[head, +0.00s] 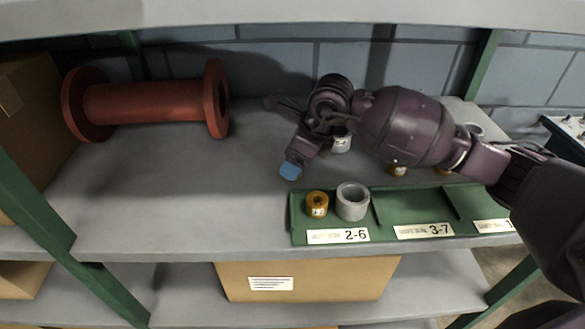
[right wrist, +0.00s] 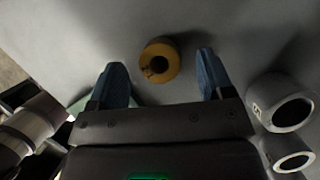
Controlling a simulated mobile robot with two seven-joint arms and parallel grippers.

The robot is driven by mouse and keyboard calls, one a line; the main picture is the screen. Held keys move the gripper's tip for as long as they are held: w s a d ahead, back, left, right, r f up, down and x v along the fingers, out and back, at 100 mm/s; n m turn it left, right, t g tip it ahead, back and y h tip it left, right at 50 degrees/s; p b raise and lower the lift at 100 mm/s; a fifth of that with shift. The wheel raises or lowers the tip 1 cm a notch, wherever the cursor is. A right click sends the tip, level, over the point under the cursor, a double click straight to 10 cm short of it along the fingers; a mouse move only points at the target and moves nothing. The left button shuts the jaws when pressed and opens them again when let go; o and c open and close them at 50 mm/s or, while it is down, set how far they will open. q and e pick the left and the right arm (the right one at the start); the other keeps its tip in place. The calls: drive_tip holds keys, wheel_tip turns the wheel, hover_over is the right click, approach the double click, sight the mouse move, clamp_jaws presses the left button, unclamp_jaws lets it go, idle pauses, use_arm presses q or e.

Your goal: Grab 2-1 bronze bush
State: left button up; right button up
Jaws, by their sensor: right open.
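A bronze bush (right wrist: 160,60) lies on grey shelf in the right wrist view, ahead of and between my right gripper's two blue fingers (right wrist: 162,82), which are apart and empty. Its number cannot be read. In the head view my right gripper (head: 291,169) hangs above the shelf, left of a grey bush (head: 341,143). One bronze bush (head: 317,204) sits in the left compartment of the green tray (head: 415,214). Another bronze bush (head: 397,169) is partly hidden below my right arm. No 2-1 marking is legible. My left gripper is out of view.
A large grey ring (head: 352,201) stands beside the bronze bush in the tray, behind the label 2-6. Grey bushes (right wrist: 281,104) lie right of the gripper. A red spool (head: 150,102) lies at the back left. The shelf's left middle is clear.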

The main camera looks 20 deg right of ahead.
drive_tip(key=shift+x, duration=1.2)
drive_tip(key=c, duration=1.2)
drive_tip(key=shift+r, duration=0.1)
